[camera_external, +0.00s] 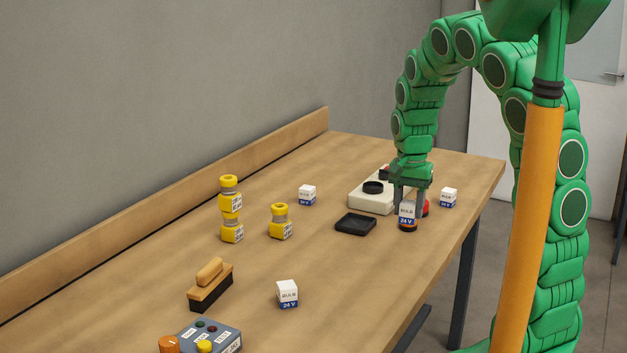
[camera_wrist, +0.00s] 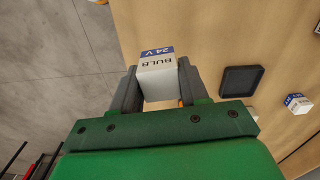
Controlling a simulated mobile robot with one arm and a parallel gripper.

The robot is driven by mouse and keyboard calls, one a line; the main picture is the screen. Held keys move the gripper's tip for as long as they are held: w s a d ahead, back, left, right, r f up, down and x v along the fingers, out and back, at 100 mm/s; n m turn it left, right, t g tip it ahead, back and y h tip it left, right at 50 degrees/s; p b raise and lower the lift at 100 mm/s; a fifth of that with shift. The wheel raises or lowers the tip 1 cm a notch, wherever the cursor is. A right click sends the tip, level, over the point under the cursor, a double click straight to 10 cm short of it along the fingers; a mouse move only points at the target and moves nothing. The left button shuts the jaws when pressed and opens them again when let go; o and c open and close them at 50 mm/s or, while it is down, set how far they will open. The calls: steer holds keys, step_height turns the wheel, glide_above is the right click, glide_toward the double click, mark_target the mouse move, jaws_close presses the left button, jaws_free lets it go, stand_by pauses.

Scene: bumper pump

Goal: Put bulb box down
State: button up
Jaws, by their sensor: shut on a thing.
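My gripper (camera_external: 409,212) points down over the right part of the table and is shut on a white bulb box (camera_external: 407,210) with a blue "24 V" band. In the wrist view the held bulb box (camera_wrist: 157,74) sits between the two grey fingers. In the outside view an orange and dark thing (camera_external: 408,227) shows right under the box; I cannot tell whether they touch. Other bulb boxes stand on the table: one near the back (camera_external: 307,195), one to the right (camera_external: 448,198) and one at the front (camera_external: 288,294).
A black square tray (camera_external: 355,224) lies left of my gripper. A cream unit with a black ring (camera_external: 370,200) stands behind it. A red part (camera_external: 425,208) is beside the fingers. Yellow fittings (camera_external: 280,224), a brush (camera_external: 210,287) and a control box (camera_external: 215,338) stand left. Bare wood lies between.

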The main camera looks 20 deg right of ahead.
steer(key=shift+s+d+r, duration=0.1)
steer(key=shift+s+r, duration=0.25)
steer(key=shift+s, duration=0.5)
steer(key=shift+s+d+r, duration=0.1)
steer(key=shift+s+r, duration=0.25)
steer(key=shift+s, duration=0.45)
